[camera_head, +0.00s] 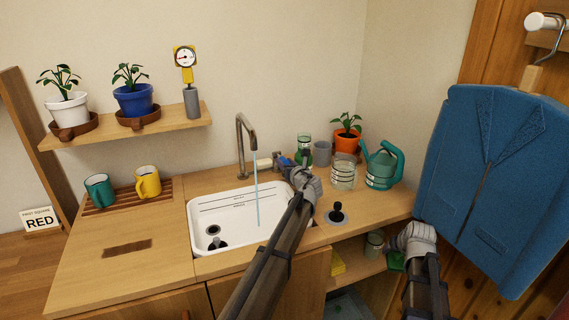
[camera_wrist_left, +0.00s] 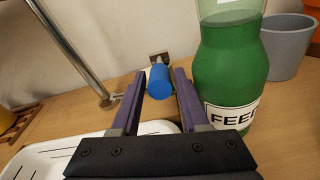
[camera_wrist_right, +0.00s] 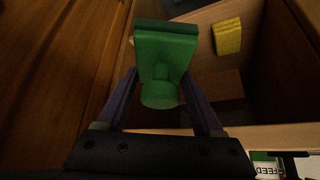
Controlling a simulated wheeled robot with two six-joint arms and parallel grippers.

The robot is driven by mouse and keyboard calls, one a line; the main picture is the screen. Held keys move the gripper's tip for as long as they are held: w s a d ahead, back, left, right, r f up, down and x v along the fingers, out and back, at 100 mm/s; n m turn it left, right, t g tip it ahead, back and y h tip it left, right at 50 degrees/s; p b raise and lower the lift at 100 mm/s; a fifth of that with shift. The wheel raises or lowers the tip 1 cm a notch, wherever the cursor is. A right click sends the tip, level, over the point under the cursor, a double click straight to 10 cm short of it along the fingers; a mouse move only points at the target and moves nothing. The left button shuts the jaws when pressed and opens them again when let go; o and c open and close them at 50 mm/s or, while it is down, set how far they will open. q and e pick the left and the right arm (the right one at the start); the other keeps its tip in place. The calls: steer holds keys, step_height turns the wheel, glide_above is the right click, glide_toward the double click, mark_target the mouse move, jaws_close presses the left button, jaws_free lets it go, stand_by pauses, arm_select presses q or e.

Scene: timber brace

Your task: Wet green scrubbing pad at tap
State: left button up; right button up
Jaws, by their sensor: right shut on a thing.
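The green scrubbing pad (camera_wrist_right: 166,48) has a green knob-like grip, and my right gripper (camera_wrist_right: 164,92) is shut on that grip. In the head view the pad (camera_head: 396,262) shows beside my right gripper (camera_head: 405,250), by the open shelf under the counter. The tap (camera_head: 242,140) stands behind the white sink (camera_head: 235,222), and a stream of water (camera_head: 257,205) falls from it into the basin. My left gripper (camera_wrist_left: 160,80) is open, with the tap's blue knob (camera_wrist_left: 159,82) between or just beyond its fingertips.
A green FEED bottle (camera_wrist_left: 230,75) stands close right of my left gripper. A jar (camera_head: 344,175), a watering can (camera_head: 382,166) and a potted plant (camera_head: 347,139) crowd the counter's right. A yellow sponge (camera_wrist_right: 228,37) lies on the lower shelf. A blue jacket (camera_head: 500,180) hangs at right.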

arm_select(q)
steer(key=p+v, duration=0.1)
steer(key=v, duration=1.1)
steer(key=shift+p, duration=0.35)
arm_select(e)
steer(key=shift+r, duration=0.9)
arm_select(q)
steer(key=shift+f, duration=0.1)
